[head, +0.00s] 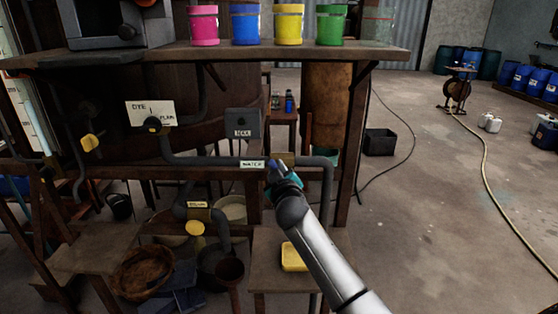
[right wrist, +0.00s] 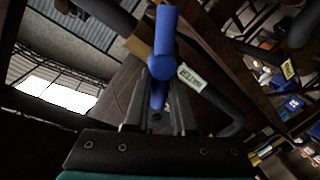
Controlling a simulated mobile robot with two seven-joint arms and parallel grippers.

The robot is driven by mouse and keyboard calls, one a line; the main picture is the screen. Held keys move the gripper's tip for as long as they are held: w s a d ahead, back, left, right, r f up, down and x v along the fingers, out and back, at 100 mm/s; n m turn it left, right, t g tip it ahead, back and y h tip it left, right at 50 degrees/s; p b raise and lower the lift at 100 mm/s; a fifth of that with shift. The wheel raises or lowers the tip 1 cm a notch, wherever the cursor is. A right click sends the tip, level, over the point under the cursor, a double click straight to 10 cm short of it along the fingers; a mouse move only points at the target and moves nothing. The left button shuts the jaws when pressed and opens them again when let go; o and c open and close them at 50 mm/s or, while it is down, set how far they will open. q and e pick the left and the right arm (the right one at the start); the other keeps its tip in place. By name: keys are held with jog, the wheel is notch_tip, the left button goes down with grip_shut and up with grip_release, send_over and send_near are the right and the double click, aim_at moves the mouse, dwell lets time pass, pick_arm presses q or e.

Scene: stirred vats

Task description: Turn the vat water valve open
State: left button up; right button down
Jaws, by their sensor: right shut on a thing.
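The water valve has a blue handle (right wrist: 164,45) that stands between the two fingers of my right gripper (right wrist: 160,95) in the right wrist view. The fingers are shut on the handle. In the head view my right gripper (head: 275,172) is at the pipe, just right of the white WATER label (head: 252,164). A brass valve body (head: 284,159) sits on the grey pipe there, and the blue handle is mostly hidden by the gripper. The label also shows in the right wrist view (right wrist: 191,77). My left gripper is not in view.
A shelf (head: 240,54) above carries pink, blue, yellow and green containers. A small table with a yellow item (head: 294,257) stands below my right arm. The floor at right is mostly open.

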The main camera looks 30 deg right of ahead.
jog(key=n, duration=0.1)
jog(key=n+p, duration=0.1)
jog(key=shift+w+a+f+n+g, duration=0.1)
jog(key=shift+w+a+n+g, duration=0.1)
jog(key=shift+n+g, duration=0.15)
jog(key=shift+a+f+n+g+h+p, duration=0.1)
jog(key=shift+f+n+g+h+p, duration=0.1)
jog(key=shift+n+p, duration=0.3)
jog(key=shift+a+f+n+g+h+p, duration=0.1)
jog(key=shift+n+h+p, duration=0.15)
jog(key=shift+n, duration=0.3)
jog(key=shift+w+f+n+g+h+p, duration=0.1)
jog(key=shift+f+n+g+h+p, duration=0.15)
jog(key=shift+n, duration=0.85)
jog(key=shift+f+n+g+h+p, duration=0.1)
jog(key=shift+f+n+h+p, duration=0.25)
jog(key=shift+n, duration=0.75)
jog(key=c, duration=0.8)
grip_release()
jog(key=shift+o, duration=0.2)
jog(key=shift+a, duration=0.1)
